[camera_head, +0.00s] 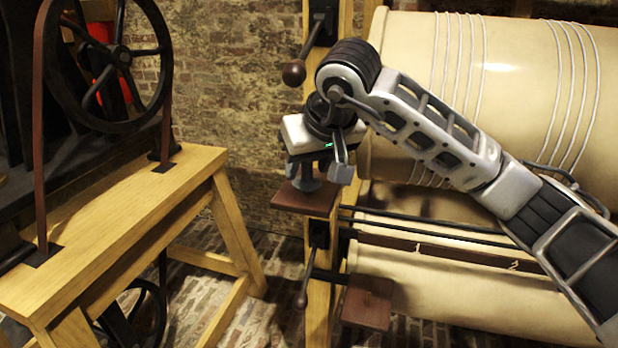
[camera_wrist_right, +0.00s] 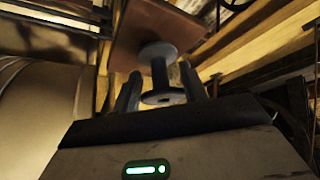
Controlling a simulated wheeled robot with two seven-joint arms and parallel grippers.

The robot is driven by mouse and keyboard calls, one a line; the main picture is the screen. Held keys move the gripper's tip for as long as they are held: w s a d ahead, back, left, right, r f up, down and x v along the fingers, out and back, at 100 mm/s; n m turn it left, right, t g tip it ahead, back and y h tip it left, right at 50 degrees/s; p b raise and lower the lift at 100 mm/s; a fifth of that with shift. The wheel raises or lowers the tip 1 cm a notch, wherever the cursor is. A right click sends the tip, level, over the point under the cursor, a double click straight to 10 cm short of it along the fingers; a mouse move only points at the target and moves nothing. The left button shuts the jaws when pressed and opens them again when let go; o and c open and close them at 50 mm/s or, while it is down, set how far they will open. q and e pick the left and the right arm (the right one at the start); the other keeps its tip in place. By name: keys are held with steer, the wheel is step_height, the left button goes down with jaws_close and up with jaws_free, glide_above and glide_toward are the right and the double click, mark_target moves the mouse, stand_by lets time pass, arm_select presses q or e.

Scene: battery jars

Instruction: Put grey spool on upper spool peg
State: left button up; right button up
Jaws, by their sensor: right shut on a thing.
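The grey spool (camera_wrist_right: 159,76) is between the two fingers of my right gripper (camera_wrist_right: 163,92), with its round flanges and narrow middle showing in the right wrist view. In the head view the spool (camera_head: 309,183) is partly covered by my right gripper (camera_head: 316,173), which is shut on it and points down. The upper brown board (camera_head: 300,200) is directly below the spool. I cannot tell whether the spool's far flange touches this board. The upper spool peg is hidden. My left gripper is not in view.
A lower brown board (camera_head: 367,303) with a small peg juts out from the wooden post. Crank handles (camera_head: 294,72) stick out of this post. Large cream cylinders (camera_head: 500,80) stand behind my right arm. A wooden bench (camera_head: 100,225) with a black wheel (camera_head: 118,54) stands at left.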

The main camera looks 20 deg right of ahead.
steer(key=shift+s+f, duration=0.1)
steer(key=shift+f, duration=0.4)
steer(key=shift+r, duration=0.1)
steer(key=o, duration=1)
steer(key=shift+c, duration=0.2)
